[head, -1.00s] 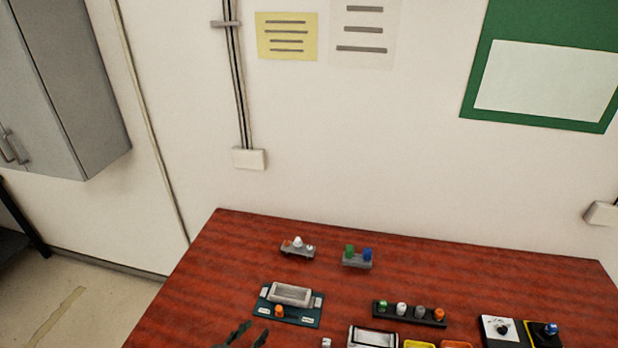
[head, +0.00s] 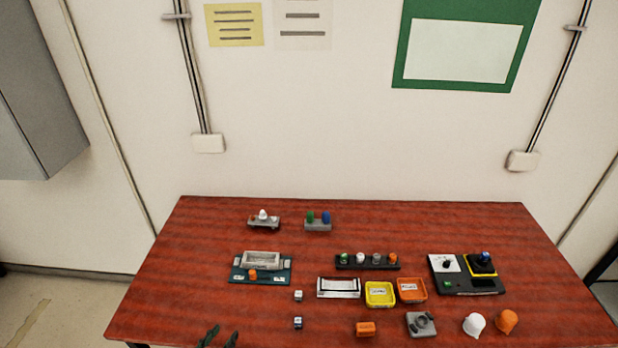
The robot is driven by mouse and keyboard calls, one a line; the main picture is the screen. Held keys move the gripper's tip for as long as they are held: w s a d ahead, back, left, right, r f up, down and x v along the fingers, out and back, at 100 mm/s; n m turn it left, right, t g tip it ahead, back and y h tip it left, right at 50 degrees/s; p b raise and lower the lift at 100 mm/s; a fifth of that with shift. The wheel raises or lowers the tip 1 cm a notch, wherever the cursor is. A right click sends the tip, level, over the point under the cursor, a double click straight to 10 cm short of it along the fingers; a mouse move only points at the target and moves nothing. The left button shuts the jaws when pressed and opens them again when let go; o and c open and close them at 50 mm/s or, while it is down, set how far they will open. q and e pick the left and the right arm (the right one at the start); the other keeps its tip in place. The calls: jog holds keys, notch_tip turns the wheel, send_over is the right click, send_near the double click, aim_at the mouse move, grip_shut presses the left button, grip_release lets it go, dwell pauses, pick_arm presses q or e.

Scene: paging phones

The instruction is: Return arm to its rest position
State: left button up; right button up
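My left gripper (head: 219,338) shows only as two dark fingertips at the bottom edge, over the front left of the red table (head: 190,290). The fingertips are apart with nothing visible between them, and the rest of the arm is out of frame. My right gripper is not in view.
A knob strip (head: 368,266), a white tray (head: 338,294), a yellow tray (head: 380,301), an orange tray (head: 411,296) and a black panel (head: 470,287) stand right of centre. Small cubes, an orange block (head: 366,329) and two cones lie near the front.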

pick_arm(q)
jog(key=s+a+f+n+g+y, duration=0.3)
jog(key=s+a+f+g+y, duration=0.15)
jog(key=s+a+f, duration=0.35)
jog(key=s+a+f+g, duration=0.25)
jog(key=s+g, duration=0.25)
jog(key=s, duration=1)
notch_tip(320, 180, down, 28)
jog(key=d, duration=0.2)
jog(key=s+f+m+g, duration=0.1)
jog(key=s+f+g, duration=0.1)
jog(key=s+f, duration=1.8)
jog(key=shift+s+f, duration=0.2)
jog(key=shift+s, duration=0.3)
